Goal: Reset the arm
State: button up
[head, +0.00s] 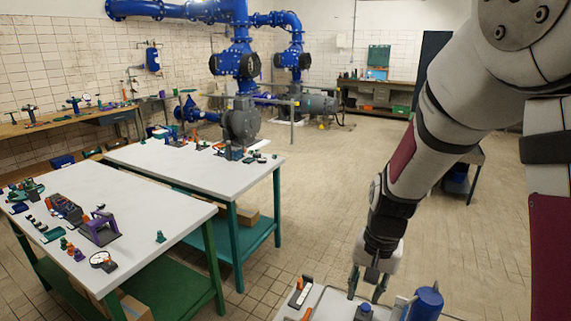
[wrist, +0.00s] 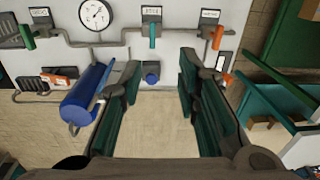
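My arm reaches down on the right of the head view. My gripper (head: 366,292) hangs at the lower edge, above a light surface with small fittings. In the wrist view my gripper (wrist: 159,68) is open, with its dark green finger pads wide apart and nothing held between them. A small blue knob (wrist: 151,78) shows beyond the gap between the fingertips. A blue cylinder (wrist: 86,94) lies just left of the left finger; a blue cylinder (head: 427,303) also shows right of the gripper in the head view.
In the wrist view a grey pipe carries a round gauge (wrist: 96,15), a teal handle (wrist: 152,38) and an orange handle (wrist: 217,38). Two white-topped tables (head: 185,165) with small parts stand left in the head view. Open tiled floor (head: 320,190) lies mid-room.

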jog(key=s+r+n+t, duration=0.5)
jog(key=s+r, duration=1.3)
jog(key=r, duration=0.2)
jog(key=shift+d+r+n+h, duration=0.3)
jog(key=shift+r, duration=0.1)
